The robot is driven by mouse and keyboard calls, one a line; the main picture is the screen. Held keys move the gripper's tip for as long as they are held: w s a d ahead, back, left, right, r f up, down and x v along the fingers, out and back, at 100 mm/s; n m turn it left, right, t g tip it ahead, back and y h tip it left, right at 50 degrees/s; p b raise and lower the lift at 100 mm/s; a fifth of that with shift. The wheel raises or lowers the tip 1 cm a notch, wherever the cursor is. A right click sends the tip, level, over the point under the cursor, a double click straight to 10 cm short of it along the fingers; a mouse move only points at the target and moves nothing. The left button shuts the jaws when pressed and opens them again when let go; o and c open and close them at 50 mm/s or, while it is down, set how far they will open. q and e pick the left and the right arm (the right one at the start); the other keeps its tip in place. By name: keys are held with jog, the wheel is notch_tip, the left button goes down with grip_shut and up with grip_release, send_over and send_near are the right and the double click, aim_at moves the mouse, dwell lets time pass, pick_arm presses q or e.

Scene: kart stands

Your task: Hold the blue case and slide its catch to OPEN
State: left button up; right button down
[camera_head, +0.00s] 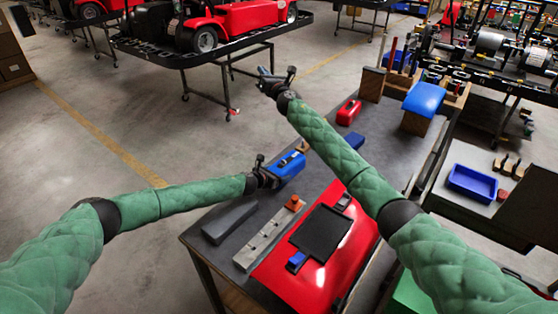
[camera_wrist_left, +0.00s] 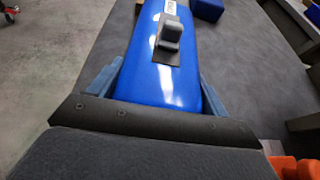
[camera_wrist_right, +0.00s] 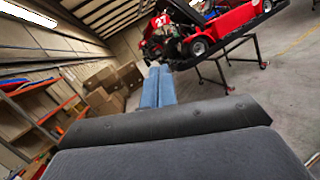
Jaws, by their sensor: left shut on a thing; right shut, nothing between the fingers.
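The blue case (camera_head: 289,163) is at the left edge of the dark workbench in the head view. My left gripper (camera_head: 267,172) is shut on its near end, and in the left wrist view the fingers lie along both sides of the case (camera_wrist_left: 165,85). A grey catch (camera_wrist_left: 169,36) stands on a dark plate on the case's top. A white label beyond it is cut off, so its word cannot be read. My right gripper (camera_head: 272,78) is raised past the bench's left edge, away from the case, its fingers shut together and empty (camera_wrist_right: 158,86).
A red case (camera_head: 348,112) and a blue block (camera_head: 354,141) lie farther along the bench (camera_head: 315,188). A red panel with a black plate (camera_head: 321,231), a grey metal bar (camera_head: 268,240) and a dark grey block (camera_head: 229,222) lie nearer. A kart on a stand (camera_head: 225,22) is beyond.

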jog(key=w+d+f+m+t+h, duration=0.1)
jog(key=w+d+m+t+h, duration=0.1)
jog(key=d+m+h, duration=0.3)
jog(key=m+g+h, duration=0.5)
jog(key=g+h, duration=0.2)
jog(key=g, duration=1)
send_over(281, 166)
jog(key=s+a, duration=0.2)
jog(key=s, duration=0.1)
notch_tip(281, 166, down, 21)
jog(key=shift+a+r, duration=0.1)
jog(key=shift+a, duration=0.05)
jog(key=shift+w, duration=0.1)
jog(key=shift+x, duration=5)
